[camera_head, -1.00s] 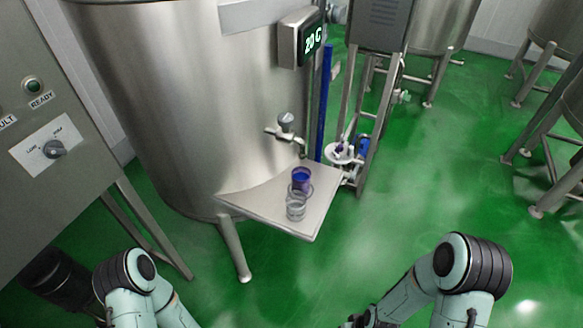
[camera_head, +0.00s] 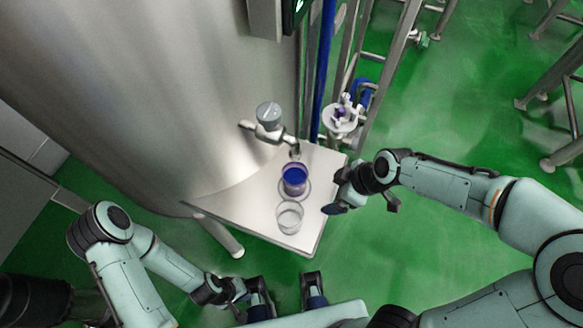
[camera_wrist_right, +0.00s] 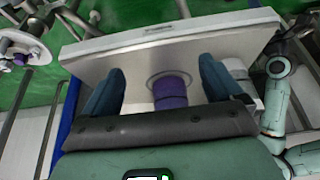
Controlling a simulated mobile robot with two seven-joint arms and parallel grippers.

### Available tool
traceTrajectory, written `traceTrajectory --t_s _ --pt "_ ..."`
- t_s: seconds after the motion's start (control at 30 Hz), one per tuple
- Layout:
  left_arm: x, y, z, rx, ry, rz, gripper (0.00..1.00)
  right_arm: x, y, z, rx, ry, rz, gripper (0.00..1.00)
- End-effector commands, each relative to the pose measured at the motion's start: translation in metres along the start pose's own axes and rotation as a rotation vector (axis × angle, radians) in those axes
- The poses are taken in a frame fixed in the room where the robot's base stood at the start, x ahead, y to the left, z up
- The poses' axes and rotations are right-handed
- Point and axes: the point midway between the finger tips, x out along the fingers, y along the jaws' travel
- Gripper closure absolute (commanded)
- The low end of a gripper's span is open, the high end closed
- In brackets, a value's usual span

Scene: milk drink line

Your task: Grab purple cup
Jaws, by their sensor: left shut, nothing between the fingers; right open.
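The purple cup (camera_head: 294,181) stands upright on the steel shelf (camera_head: 240,198), below and near the tap (camera_head: 270,130). In the right wrist view, the purple cup (camera_wrist_right: 170,94) shows between my two fingers, beyond the gripper body. My right gripper (camera_head: 338,190) is open and empty at the shelf's right edge, its fingers pointing toward the cup, apart from it in the head view.
A clear glass (camera_head: 289,217) stands on the shelf just in front of the purple cup; in the right wrist view it is partly hidden by the right finger. The large steel tank (camera_head: 150,90) stands behind the shelf. A white fitting (camera_head: 340,118) sits behind right.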

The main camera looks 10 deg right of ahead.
Motion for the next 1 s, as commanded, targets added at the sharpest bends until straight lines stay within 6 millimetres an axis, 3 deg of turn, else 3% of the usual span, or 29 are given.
traceTrajectory --t_s 0.2,0.53,0.8,1.0 --pt "-0.003 0.0 0.002 -0.001 -0.005 -0.001 1.0 0.016 -0.001 -0.037 -0.004 -0.003 -0.001 0.07" --pt "-0.004 0.0 0.002 -0.001 -0.007 -0.002 1.0 0.029 0.0 -0.064 -0.001 -0.002 0.0 0.07" --pt "-0.005 0.001 0.003 -0.001 -0.009 -0.002 1.0 0.047 0.0 -0.104 -0.002 -0.002 0.001 0.07" --pt "-0.001 0.0 0.001 -0.001 -0.004 -0.001 1.0 0.059 0.0 -0.102 0.004 -0.001 0.0 0.07"
